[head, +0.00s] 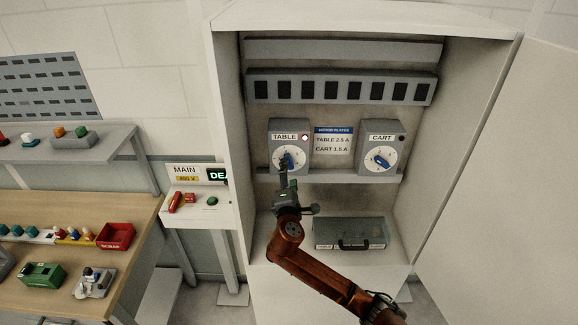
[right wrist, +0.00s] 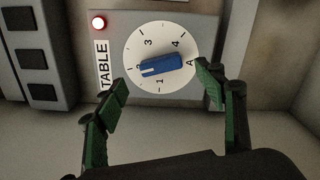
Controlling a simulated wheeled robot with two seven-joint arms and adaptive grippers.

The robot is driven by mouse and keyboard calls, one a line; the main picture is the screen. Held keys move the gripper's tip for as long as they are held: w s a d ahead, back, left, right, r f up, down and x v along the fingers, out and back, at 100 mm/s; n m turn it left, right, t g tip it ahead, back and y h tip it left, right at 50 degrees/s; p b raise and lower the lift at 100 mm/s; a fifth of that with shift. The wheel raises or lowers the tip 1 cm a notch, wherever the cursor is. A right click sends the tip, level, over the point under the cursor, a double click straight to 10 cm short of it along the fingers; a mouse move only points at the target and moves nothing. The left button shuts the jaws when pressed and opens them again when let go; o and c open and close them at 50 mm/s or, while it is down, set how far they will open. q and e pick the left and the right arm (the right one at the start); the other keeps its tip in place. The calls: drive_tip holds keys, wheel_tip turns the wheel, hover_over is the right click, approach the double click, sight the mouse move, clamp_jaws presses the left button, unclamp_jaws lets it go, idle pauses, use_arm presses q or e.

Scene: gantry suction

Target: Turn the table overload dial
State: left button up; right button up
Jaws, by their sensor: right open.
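The table overload dial (head: 287,158) is a blue knob on a white scale, on a grey box labelled TABLE at the left of the cabinet shelf. In the right wrist view the blue knob (right wrist: 162,65) shows whole, its pale mark toward the left of the scale. A small red lamp (right wrist: 98,22) is lit at the box corner. My right gripper (head: 284,172) is in front of the dial's lower part in the head view. In the right wrist view its green-padded fingers (right wrist: 160,88) are apart, below and to either side of the knob, with nothing between them. My left gripper is not in view.
A similar CART dial box (head: 381,153) stands to the right, beyond a rating label (head: 332,141). A grey case (head: 350,232) lies on the cabinet floor. The open cabinet door (head: 500,170) is at the right. A MAIN switch panel (head: 195,205) and workbench are at the left.

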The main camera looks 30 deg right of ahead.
sight(289, 166)
drive_tip(key=shift+p+x, duration=0.3)
drive_tip(key=shift+x, duration=2.1)
drive_tip(key=shift+f, duration=0.1)
drive_tip(key=c, duration=1.2)
